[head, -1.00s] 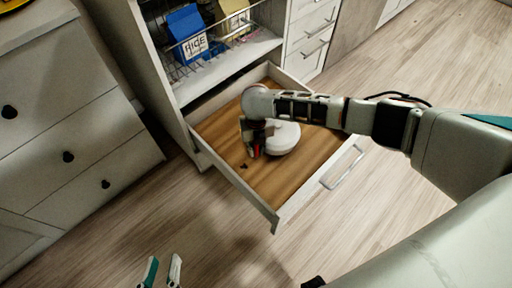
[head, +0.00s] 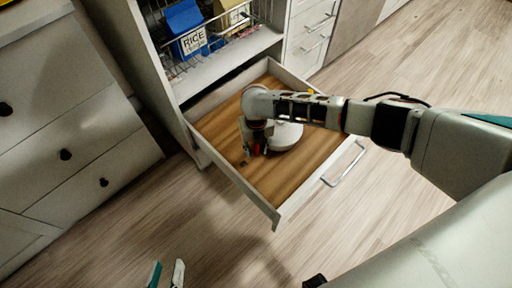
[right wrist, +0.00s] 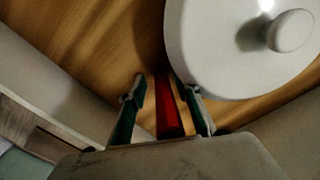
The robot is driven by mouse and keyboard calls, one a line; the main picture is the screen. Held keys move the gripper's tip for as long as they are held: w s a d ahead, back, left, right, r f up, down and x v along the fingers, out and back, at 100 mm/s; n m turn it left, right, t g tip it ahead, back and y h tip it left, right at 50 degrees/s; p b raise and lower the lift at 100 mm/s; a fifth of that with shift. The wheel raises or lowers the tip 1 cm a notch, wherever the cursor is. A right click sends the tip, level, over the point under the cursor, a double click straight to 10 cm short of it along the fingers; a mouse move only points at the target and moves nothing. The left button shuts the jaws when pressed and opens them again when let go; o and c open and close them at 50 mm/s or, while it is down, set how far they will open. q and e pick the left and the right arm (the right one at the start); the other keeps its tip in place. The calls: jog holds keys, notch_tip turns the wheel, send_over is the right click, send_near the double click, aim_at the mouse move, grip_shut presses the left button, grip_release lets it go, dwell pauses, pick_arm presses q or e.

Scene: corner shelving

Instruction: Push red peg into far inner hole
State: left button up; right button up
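The red peg (right wrist: 168,106) stands between the two fingers of my right gripper (right wrist: 163,95) in the right wrist view. Bare wood shows between the left finger and the peg, so the fingers look open around it. In the head view the right gripper (head: 255,150) is low inside the open drawer, and a little of the red peg (head: 257,149) shows there. Dark hole-like marks (head: 244,163) lie on the drawer floor beside it. The peg's lower end and any hole under it are hidden. My left gripper (head: 166,268) is open and empty at the bottom edge.
A white lidded pot (head: 286,137) with a knob sits in the drawer (head: 307,170), right beside the right gripper. The drawer walls enclose the space. A blue rice box (head: 186,28) stands in a wire rack above. Open floor lies in front.

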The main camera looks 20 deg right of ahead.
jog(key=shift+d+r, duration=0.1)
jog(key=shift+d, duration=0.1)
notch_tip(320, 180, up, 12)
jog(key=shift+a+f, duration=0.1)
dwell(0.4)
dwell(0.4)
